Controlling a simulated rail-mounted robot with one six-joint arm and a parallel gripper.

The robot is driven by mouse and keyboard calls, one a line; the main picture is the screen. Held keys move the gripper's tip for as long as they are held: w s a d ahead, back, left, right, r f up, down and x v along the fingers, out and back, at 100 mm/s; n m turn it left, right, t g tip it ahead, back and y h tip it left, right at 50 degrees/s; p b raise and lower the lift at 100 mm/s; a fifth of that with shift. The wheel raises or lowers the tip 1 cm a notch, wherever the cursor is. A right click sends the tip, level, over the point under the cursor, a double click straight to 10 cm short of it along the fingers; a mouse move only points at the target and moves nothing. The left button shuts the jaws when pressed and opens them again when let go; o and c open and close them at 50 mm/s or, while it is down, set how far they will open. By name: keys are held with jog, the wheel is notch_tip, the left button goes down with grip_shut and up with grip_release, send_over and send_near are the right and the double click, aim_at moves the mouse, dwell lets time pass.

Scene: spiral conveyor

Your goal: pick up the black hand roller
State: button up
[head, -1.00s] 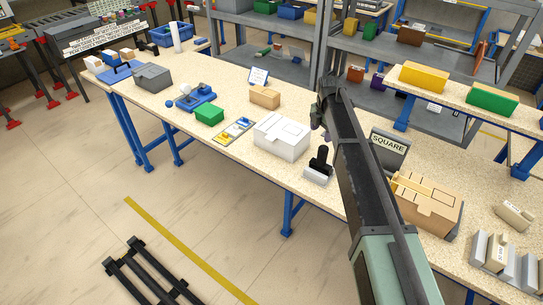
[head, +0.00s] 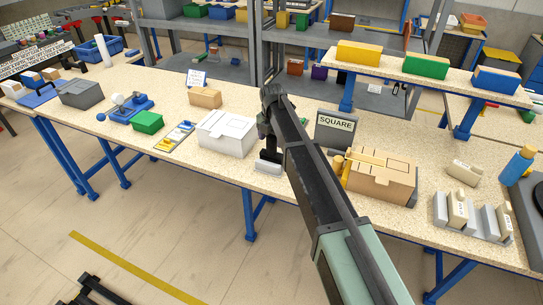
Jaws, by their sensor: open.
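A black upright object (head: 272,151), which looks like the hand roller, stands on a light grey base (head: 268,165) near the table's front edge, between the white box and the sign reading SQUARE. My gripper (head: 265,132) hangs from the end of my arm just above it and partly overlaps its top in the head view. My gripper is open. Dark gripper and dark object merge here, so I cannot tell whether the fingers are around it or only above it.
A white box (head: 226,134) stands close on the left. The SQUARE sign (head: 335,129) and a tan box (head: 378,180) stand on the right. Behind is a raised shelf with yellow (head: 358,52), green (head: 426,66) and blue (head: 496,80) boxes.

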notch_tip(320, 180, down, 2)
jog(key=shift+f+b, duration=0.2)
jog(key=shift+b, duration=0.15)
jog(key=shift+r, duration=0.3)
jog(key=shift+c, duration=0.4)
jog(key=c, duration=1.1)
jog(key=shift+r+p, duration=0.1)
jog(key=shift+p, duration=0.25)
notch_tip(320, 180, up, 20)
jog(key=p, duration=2)
